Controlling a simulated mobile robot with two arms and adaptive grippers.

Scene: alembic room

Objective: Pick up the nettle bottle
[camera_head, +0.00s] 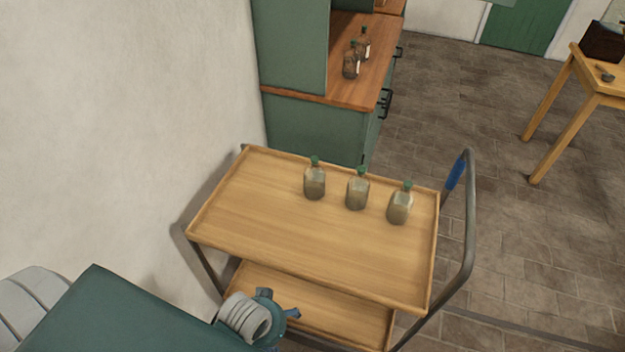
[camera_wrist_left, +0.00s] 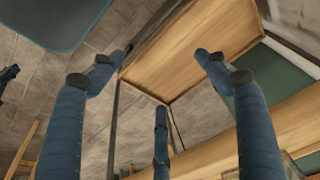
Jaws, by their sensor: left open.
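Three glass bottles with green caps stand upright in a slanting row on the wooden top of a trolley (camera_head: 270,237): a left one (camera_head: 315,183), a middle one (camera_head: 357,190) and a right one (camera_head: 400,205). No label is readable, so I cannot tell which is the nettle bottle. My left gripper (camera_head: 278,308) is open at the trolley's near side, apart from the bottles. Its spread blue fingers (camera_wrist_left: 158,75) show in the left wrist view, with nothing between them and no bottle visible there. My right gripper is not in view.
A green cabinet with a wooden counter (camera_head: 350,88) stands behind the trolley, with two dark bottles (camera_head: 356,58) on it. The trolley has a lower shelf (camera_head: 310,305) and a metal handle (camera_head: 470,220) at right. A wall is close at left. The trolley top's near half is clear.

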